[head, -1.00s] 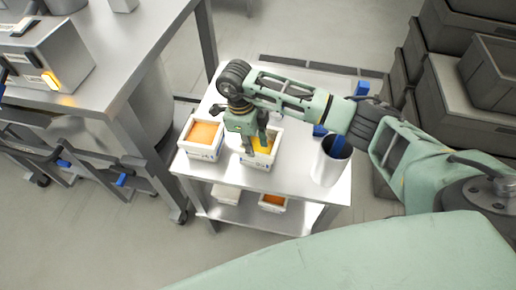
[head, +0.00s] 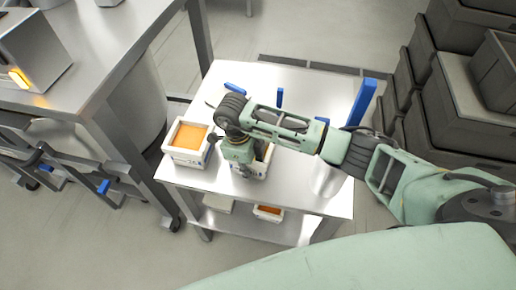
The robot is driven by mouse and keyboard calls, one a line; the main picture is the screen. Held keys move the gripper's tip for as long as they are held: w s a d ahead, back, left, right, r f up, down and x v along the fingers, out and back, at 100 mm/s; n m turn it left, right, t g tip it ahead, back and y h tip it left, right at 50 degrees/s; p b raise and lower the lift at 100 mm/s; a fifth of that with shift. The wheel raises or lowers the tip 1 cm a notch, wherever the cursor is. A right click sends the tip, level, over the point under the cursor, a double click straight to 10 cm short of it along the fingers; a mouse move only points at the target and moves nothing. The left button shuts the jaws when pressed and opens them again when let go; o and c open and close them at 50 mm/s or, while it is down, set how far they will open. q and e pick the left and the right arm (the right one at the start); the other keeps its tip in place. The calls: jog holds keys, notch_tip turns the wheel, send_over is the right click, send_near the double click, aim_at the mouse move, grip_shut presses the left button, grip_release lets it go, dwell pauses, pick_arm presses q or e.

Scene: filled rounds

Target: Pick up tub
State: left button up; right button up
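A white tub with orange contents (head: 188,141) stands on the left part of the cart's top shelf. A second white tub (head: 251,173) stands to its right, mostly hidden under my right gripper and wrist. My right gripper (head: 243,172) points down at this second tub. Its fingertips are too hidden to show whether they are open or shut, or whether they touch the tub. My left gripper is not in view.
The metal cart (head: 300,90) has a white cylindrical container (head: 325,178) on its right, partly behind my arm, and blue-handled items. Another orange tub (head: 268,213) sits on the lower shelf. A steel table (head: 95,65) stands left; grey crates (head: 455,110) are stacked right.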

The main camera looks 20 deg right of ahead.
jog(key=shift+s+a+r, duration=0.1)
jog(key=shift+s+a, duration=0.15)
jog(key=shift+a, duration=0.1)
jog(key=shift+c, duration=0.6)
jog(key=shift+w+d, duration=0.1)
grip_shut()
jog(key=shift+r, duration=0.1)
